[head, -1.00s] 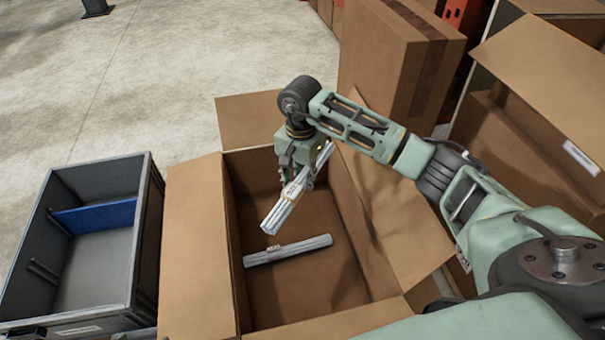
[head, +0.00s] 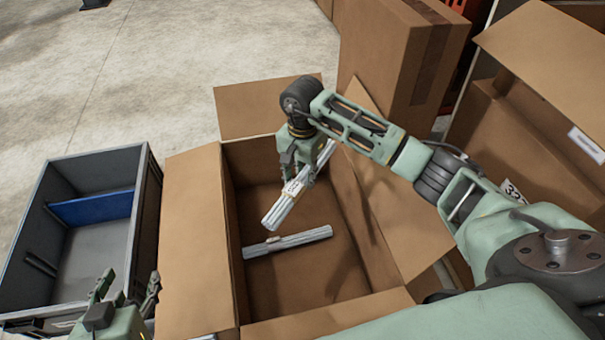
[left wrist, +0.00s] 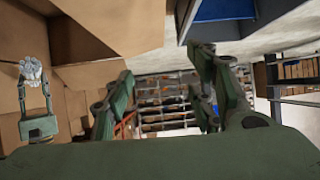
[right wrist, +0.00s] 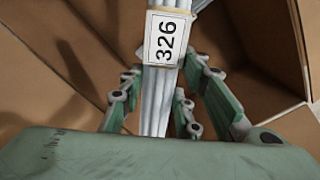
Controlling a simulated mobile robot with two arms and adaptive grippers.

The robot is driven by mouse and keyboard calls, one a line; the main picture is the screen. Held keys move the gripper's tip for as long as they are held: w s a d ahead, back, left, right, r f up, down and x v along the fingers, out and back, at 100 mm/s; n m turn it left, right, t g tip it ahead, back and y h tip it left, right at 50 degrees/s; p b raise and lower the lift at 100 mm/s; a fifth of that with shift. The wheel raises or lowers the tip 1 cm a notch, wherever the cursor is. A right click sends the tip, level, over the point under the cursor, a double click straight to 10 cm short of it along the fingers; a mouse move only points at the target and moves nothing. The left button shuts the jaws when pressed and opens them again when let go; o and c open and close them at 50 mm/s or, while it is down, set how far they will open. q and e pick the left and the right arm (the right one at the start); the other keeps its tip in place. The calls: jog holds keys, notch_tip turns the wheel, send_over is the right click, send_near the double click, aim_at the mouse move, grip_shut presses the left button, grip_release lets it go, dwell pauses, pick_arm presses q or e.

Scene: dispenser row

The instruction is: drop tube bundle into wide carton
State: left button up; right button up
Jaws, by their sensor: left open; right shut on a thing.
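My right gripper (head: 303,178) is shut on a tube bundle (head: 283,210), a set of pale grey tubes with a white label. It holds the bundle tilted over the opening of the wide carton (head: 190,240). In the right wrist view the held bundle (right wrist: 157,95) shows the label 326 between the fingers. In the left wrist view its end (left wrist: 31,68) shows at the left. A second tube bundle (head: 290,241) lies on the carton floor. My left gripper (head: 128,290) is open and empty, low between the grey bin and the carton.
A grey bin (head: 100,170) with a blue divider (head: 92,208) stands left of the carton. A tall closed carton (head: 385,60) stands behind, and another open carton (head: 545,60) is at the right. The concrete floor (head: 200,60) behind the bin is clear.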

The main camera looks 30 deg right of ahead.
aim_at(302, 177)
notch_tip(302, 177, down, 2)
jog(key=shift+f+b, duration=0.25)
jog(key=shift+b, duration=0.55)
pick_arm(q)
jog(key=w+d+r+t+h, duration=0.1)
jog(key=w+d+r+t, duration=0.1)
jog(key=r+t, duration=0.3)
jog(key=shift+w+d+r+h, duration=0.15)
jog(key=shift+w+r+h, duration=0.5)
jog(key=shift+r, duration=1.4)
pick_arm(e)
jog(key=shift+f, duration=0.2)
pick_arm(q)
jog(key=shift+w+y, duration=0.25)
pick_arm(e)
jog(key=o, duration=1.3)
notch_tip(302, 177, up, 12)
